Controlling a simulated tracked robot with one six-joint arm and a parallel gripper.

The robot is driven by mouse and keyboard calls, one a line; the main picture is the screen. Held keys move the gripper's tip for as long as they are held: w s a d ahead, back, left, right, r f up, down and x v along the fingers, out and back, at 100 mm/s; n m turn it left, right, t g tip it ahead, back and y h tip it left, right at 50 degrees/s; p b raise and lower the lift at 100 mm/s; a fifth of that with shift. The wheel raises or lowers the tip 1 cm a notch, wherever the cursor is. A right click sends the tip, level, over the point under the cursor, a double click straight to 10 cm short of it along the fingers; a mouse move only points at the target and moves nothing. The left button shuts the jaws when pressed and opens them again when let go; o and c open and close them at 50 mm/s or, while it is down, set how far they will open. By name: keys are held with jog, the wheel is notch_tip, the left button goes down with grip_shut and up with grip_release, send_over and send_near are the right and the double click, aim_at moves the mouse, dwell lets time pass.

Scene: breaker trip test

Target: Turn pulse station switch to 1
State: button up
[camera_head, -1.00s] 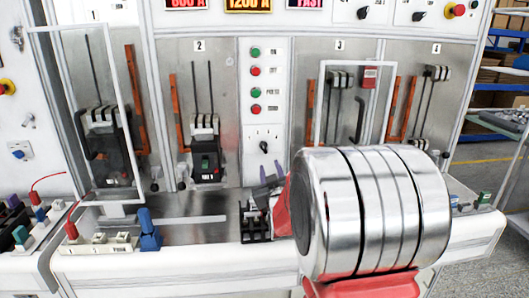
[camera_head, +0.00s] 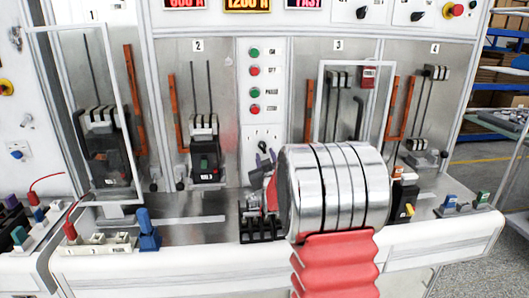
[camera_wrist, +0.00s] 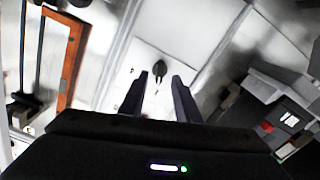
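The pulse station switch appears to be the small black knob (camera_head: 262,146) on the white middle panel, below a column of green and red buttons. In the wrist view a dark knob (camera_wrist: 158,69) sits on a pale panel, just beyond and between my fingertips. My gripper (camera_wrist: 160,78) is open, with its two dark fingers apart and nothing between them. In the head view my gripper (camera_head: 265,160) is just below the knob, partly hidden by my arm. I cannot tell whether a finger touches the knob. Its marks are too small to read.
Breaker bay 2 (camera_head: 203,150) stands left of the panel, and bay 3 (camera_head: 338,110) with a clear frame stands to its right. A black terminal block (camera_head: 260,228) lies on the ledge below my gripper. A blue block (camera_head: 148,232) stands further left.

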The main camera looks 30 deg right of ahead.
aim_at(264, 150)
jog(key=shift+x, duration=2.35)
jog(key=shift+c, duration=0.6)
grip_shut()
jog(key=shift+s+d, duration=0.1)
jog(key=shift+d, duration=0.15)
jog(key=shift+a, duration=0.15)
